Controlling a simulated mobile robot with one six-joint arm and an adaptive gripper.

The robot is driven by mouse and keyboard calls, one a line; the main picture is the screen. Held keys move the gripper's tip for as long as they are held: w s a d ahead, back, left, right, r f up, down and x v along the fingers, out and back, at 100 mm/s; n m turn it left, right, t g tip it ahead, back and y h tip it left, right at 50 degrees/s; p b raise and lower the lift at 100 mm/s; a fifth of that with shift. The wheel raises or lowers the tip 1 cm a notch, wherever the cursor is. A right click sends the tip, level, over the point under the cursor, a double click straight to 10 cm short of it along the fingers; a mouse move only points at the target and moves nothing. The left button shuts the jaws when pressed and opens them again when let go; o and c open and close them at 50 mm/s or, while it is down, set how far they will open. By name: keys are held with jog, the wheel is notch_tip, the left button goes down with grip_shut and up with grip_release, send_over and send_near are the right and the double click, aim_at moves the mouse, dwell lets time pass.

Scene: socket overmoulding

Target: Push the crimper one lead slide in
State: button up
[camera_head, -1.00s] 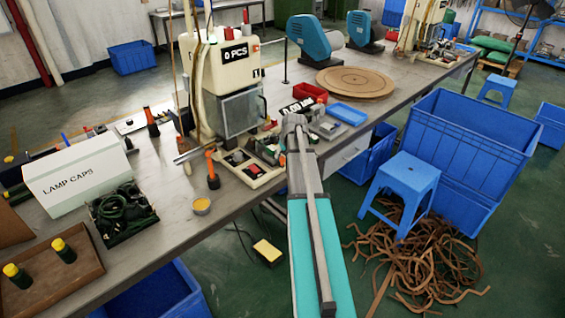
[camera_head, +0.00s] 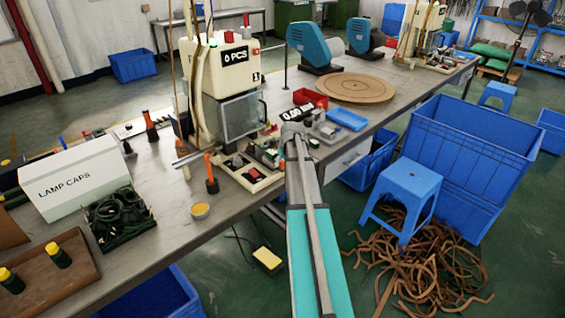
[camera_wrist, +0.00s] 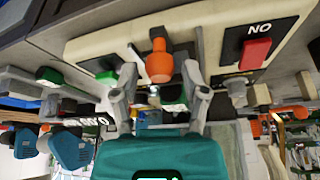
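The crimper (camera_head: 222,55), a cream machine with a "0 PCS" display and a clear guard, stands on the bench. Its cream base (camera_head: 248,178) carries small red, green and dark parts. In the wrist view an orange knob (camera_wrist: 159,62) on a black plate and a red block (camera_wrist: 254,54) beside a "NO" label sit on a cream panel. My gripper (camera_wrist: 160,72) is open, its two fingers apart on either side of the orange knob. I cannot tell whether it touches anything. I cannot tell which part is the lead one slide. My arm hides the fingertips in the head view.
A "0.00" display (camera_head: 297,112), a red tray (camera_head: 310,97) and a blue tray (camera_head: 346,120) are near my arm's end. An upright orange-handled tool (camera_head: 210,172) stands left of the base. A lamp caps box (camera_head: 82,182) is farther left. A blue stool (camera_head: 404,188) stands right of my arm.

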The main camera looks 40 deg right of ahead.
grip_shut()
jog(key=shift+w, duration=0.1)
jog(key=w, duration=0.6)
jog(key=w+a, duration=0.1)
jog(key=w, duration=0.3)
jog(key=shift+w, duration=0.1)
jog(key=shift+o, duration=1.8)
grip_release()
jog(key=shift+w, duration=0.1)
jog(key=shift+s+d, duration=0.1)
jog(key=shift+s, duration=0.15)
